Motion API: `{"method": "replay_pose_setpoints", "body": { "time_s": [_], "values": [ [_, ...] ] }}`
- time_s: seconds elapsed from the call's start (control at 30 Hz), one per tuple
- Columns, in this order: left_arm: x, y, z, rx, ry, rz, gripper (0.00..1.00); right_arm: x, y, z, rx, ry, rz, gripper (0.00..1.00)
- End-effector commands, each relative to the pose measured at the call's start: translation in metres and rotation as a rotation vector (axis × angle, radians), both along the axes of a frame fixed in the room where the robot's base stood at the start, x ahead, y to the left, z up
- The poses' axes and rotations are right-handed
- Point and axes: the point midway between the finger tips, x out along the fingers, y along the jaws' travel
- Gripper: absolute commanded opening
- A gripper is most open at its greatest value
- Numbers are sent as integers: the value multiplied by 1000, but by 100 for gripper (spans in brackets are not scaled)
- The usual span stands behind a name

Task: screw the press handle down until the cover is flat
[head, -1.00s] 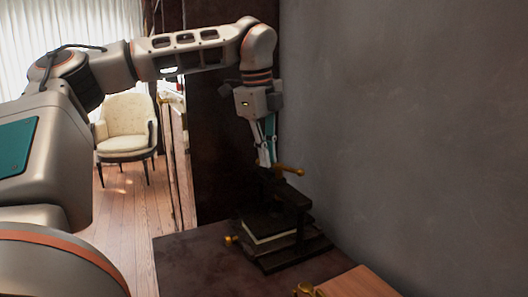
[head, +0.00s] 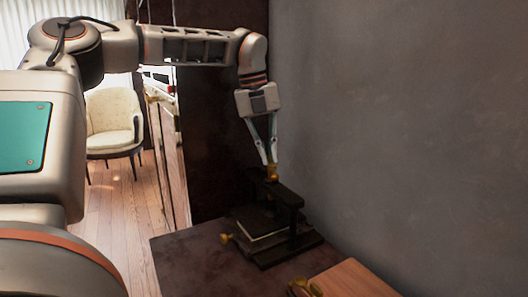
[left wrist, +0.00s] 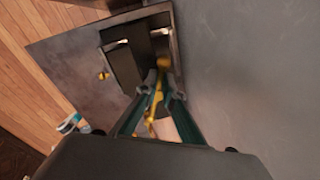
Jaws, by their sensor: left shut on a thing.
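The dark press (head: 291,222) stands on the dark table near the grey wall. Its brass handle (head: 271,175) is at the top of the frame. My left gripper (head: 270,167) points down and is shut on the handle, which also shows as a yellow bar (left wrist: 157,96) between the fingers in the left wrist view. Beneath the press frame is a dark cover (head: 256,219) over a pale-edged block (head: 264,235). I cannot tell from here whether the cover lies flat. My right gripper is out of view.
A wooden board (head: 357,279) and a brass piece (head: 304,287) lie at the table's front. The grey wall (head: 400,120) is close on the right. The table's left part is bare.

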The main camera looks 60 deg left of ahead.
Motion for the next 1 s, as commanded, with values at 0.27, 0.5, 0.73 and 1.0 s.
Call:
{"method": "replay_pose_setpoints", "body": {
  "time_s": [0.27, 0.5, 0.73, 1.0],
  "values": [
    [3, -2, -2, 0, 5, -127, 0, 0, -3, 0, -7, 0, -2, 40],
    [4, -3, -3, -1, 6, -168, 0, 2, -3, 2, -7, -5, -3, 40],
    [4, -3, -3, -2, 7, -172, 0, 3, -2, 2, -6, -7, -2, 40],
    [4, -3, -3, -2, 7, -171, 24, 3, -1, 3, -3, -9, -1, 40]
  ]
}}
